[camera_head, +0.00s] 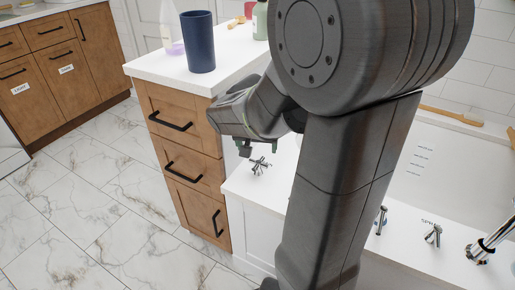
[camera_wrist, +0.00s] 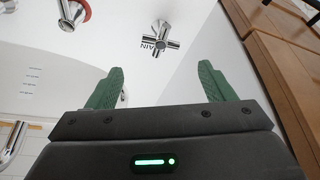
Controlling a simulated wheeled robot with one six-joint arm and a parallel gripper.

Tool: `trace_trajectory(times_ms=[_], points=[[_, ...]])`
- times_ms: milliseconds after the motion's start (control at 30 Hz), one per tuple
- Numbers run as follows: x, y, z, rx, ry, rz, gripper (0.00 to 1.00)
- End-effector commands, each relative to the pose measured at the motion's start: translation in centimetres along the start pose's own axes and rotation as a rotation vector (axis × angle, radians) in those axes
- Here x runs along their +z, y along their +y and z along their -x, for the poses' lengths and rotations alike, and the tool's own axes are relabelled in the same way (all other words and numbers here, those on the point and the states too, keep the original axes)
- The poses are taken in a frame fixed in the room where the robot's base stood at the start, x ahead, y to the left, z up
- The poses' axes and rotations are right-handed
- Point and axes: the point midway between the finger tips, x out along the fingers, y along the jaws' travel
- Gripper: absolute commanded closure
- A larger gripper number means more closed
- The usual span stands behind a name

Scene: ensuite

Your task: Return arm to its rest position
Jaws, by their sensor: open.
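My gripper shows at the bottom of the wrist view (camera_wrist: 158,88), with its two green fingers spread wide apart and nothing between them. A cross-shaped chrome tap handle (camera_wrist: 163,40) on the white ledge lies beyond the fingertips, apart from them. In the head view, my arm fills the middle. My gripper (camera_head: 244,146) is partly hidden behind the arm there, low beside the wooden drawer unit and above the cross-shaped tap handle (camera_head: 260,166).
A dark blue cup (camera_head: 198,42) stands on the white counter (camera_head: 150,66) above wooden drawers (camera_head: 185,125). A bottle (camera_head: 171,28) stands behind it. A white tub (camera_head: 450,180) with chrome taps (camera_head: 433,235) is at right. The marble floor (camera_head: 85,190) at left is clear.

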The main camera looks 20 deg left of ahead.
Motion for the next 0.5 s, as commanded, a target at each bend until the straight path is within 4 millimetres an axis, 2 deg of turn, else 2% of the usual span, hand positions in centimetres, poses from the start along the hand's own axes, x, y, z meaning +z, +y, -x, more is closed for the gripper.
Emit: trace_trajectory(times_ms=[33, 167, 500], points=[[-0.1, 0.0, 0.9, -0.001, 0.001, 0.000, 0.24], [0.0, 0.0, 1.7, 0.000, 0.000, 0.000, 0.24], [0.0, 0.0, 1.9, 0.001, 0.000, 0.000, 0.24]])
